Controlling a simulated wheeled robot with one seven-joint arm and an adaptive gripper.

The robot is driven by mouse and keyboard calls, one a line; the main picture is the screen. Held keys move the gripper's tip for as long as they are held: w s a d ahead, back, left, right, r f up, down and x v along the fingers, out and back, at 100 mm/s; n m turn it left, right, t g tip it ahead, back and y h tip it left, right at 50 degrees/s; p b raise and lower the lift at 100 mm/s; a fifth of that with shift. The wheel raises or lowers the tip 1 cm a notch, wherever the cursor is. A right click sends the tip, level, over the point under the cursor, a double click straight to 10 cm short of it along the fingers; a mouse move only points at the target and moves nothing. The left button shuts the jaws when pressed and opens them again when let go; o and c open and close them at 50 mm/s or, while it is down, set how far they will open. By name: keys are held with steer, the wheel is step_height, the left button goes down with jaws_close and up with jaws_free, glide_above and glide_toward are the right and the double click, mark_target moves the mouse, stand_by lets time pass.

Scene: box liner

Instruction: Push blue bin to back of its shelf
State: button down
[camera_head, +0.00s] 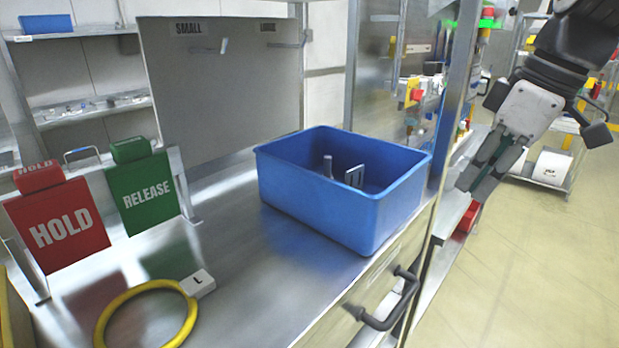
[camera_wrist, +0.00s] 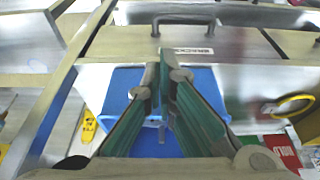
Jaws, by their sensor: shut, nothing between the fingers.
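The blue bin (camera_head: 330,205) stands upright on a metal shelf (camera_head: 245,255), close to the shelf's front right corner. A small grey peg and a pale plate show inside it. My gripper (camera_head: 470,185) is in the air to the right of the bin, apart from it, with its fingers shut and pointing down and left. In the wrist view, the gripper (camera_wrist: 160,75) shows its two green-padded fingers together and empty. Part of the blue bin (camera_wrist: 120,82) shows behind the fingers there, and they hide much of it.
A red HOLD sign (camera_head: 58,228) and a green RELEASE sign (camera_head: 143,195) stand on the left. A yellow ring (camera_head: 103,335) with a white tag lies in front of them. A grey panel (camera_head: 215,90) rises behind the bin, and a metal post (camera_head: 456,90) stands between bin and gripper.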

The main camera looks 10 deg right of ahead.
steer(key=w+a+f, duration=0.4)
steer(key=w+f, duration=0.1)
steer(key=f, duration=0.4)
steer(key=shift+w+f, duration=0.2)
steer(key=shift+w, duration=0.05)
steer(key=w+a, duration=0.2)
steer(key=w, duration=0.1)
steer(key=w+a, duration=0.3)
steer(key=w, duration=0.1)
steer(key=w+a+b, duration=0.1)
steer(key=w+a, duration=0.1)
steer(key=w, duration=0.1)
steer(key=shift+w+a, duration=0.2)
steer(key=shift+w, duration=0.15)
